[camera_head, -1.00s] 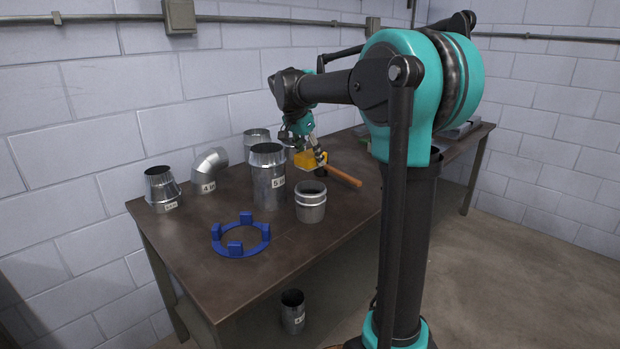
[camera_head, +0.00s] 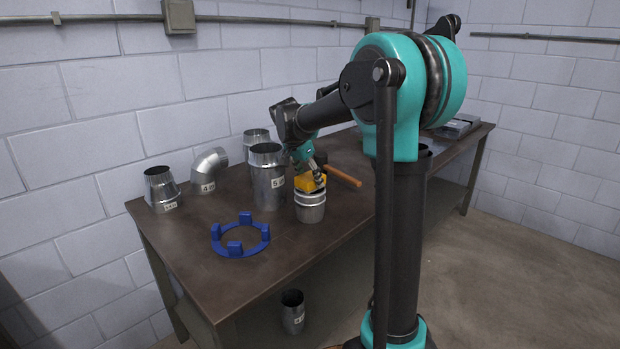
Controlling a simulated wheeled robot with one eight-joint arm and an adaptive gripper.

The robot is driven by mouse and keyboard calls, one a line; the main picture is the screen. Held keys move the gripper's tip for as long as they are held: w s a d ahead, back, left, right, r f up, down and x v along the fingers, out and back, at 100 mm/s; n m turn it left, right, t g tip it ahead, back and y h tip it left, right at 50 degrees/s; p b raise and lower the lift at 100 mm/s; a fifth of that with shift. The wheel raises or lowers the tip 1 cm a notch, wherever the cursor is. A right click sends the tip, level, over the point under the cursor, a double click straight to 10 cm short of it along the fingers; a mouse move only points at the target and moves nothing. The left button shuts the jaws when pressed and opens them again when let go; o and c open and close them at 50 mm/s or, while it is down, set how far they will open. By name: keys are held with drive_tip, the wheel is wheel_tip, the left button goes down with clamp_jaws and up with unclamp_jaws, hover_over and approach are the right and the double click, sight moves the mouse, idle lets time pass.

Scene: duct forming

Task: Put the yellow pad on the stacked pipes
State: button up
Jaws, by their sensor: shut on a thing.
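The yellow pad (camera_head: 307,183) is in my gripper (camera_head: 312,175), right over the top of a short stack of metal pipes (camera_head: 311,207) at the front middle of the table. The gripper is shut on the pad. The pad covers part of the stack's rim; I cannot tell whether it touches the rim or hangs just above it. The fingers are small and partly hidden by the wrist.
A tall pipe (camera_head: 267,178) stands just left of the stack. A wooden handle (camera_head: 343,176) lies behind right. A blue ring with posts (camera_head: 241,237) lies front left. An elbow pipe (camera_head: 208,168) and a tapered pipe (camera_head: 161,188) stand farther left. Another pipe (camera_head: 293,311) is below the table.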

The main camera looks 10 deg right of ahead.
drive_tip(key=o, duration=1.2)
drive_tip(key=shift+r, duration=0.1)
drive_tip(key=v, duration=1.2)
drive_tip(key=shift+d+r, duration=0.1)
